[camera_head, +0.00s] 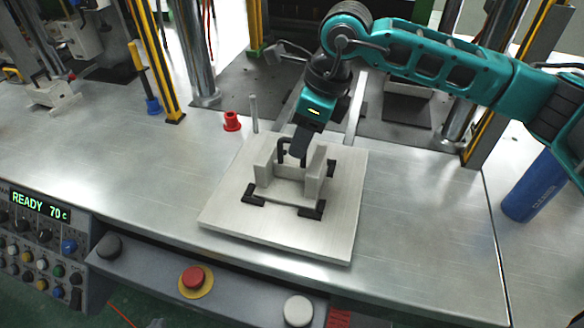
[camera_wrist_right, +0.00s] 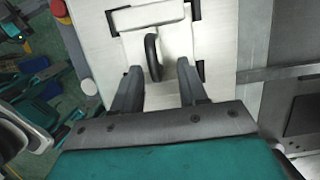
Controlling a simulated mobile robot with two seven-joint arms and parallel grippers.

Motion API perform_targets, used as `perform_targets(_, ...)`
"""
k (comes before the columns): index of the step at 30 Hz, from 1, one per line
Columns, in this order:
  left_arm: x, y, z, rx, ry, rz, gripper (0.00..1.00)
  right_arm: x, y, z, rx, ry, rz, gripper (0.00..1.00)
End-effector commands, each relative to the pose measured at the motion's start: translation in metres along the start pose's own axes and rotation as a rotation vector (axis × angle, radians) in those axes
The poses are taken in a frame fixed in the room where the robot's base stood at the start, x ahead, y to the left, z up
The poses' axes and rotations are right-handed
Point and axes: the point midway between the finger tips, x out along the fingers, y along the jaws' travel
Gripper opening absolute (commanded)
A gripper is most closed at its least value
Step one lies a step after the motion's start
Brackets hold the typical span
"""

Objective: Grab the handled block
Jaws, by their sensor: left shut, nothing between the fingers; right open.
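The handled block (camera_head: 287,187) is pale grey with two upright sides and a dark arched handle (camera_head: 283,150). It sits among black corner brackets on a square metal plate (camera_head: 335,230). My right gripper (camera_head: 299,146) points down at the handle and partly covers it. In the right wrist view, the right gripper (camera_wrist_right: 160,80) is open, with the black handle (camera_wrist_right: 152,57) between the line of its two fingers, just ahead of their tips. Whether the fingers touch it I cannot tell. My left gripper cannot be made out in either view.
A red cup-like part (camera_head: 232,121) and a thin upright pin (camera_head: 254,114) stand behind the plate. A blue cylinder (camera_head: 535,185) is at the right. A red button (camera_head: 193,278) is on the front panel. The metal table left of the plate is clear.

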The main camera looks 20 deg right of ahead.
Motion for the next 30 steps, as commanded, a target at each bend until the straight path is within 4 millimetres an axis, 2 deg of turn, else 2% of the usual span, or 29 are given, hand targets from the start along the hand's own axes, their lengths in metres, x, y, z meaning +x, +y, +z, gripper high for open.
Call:
perform_targets(7, -0.002, 0.000, -0.002, 0.000, -0.002, 0.000, 0.00, 0.020, 0.002, 0.000, -0.001, 0.000, 0.003, 0.43)
perform_targets(15, -0.004, 0.000, -0.005, 0.000, -0.001, 0.000, 0.00, 0.058, 0.006, -0.001, 0.001, -0.001, 0.003, 0.43)
perform_targets(24, -0.003, 0.000, -0.006, 0.001, 0.001, 0.000, 0.00, 0.064, 0.006, -0.001, -0.001, -0.002, 0.001, 0.43)
perform_targets(30, -0.002, -0.001, -0.009, 0.001, 0.007, -0.001, 0.00, 0.064, 0.005, -0.001, -0.001, -0.002, 0.001, 0.24)
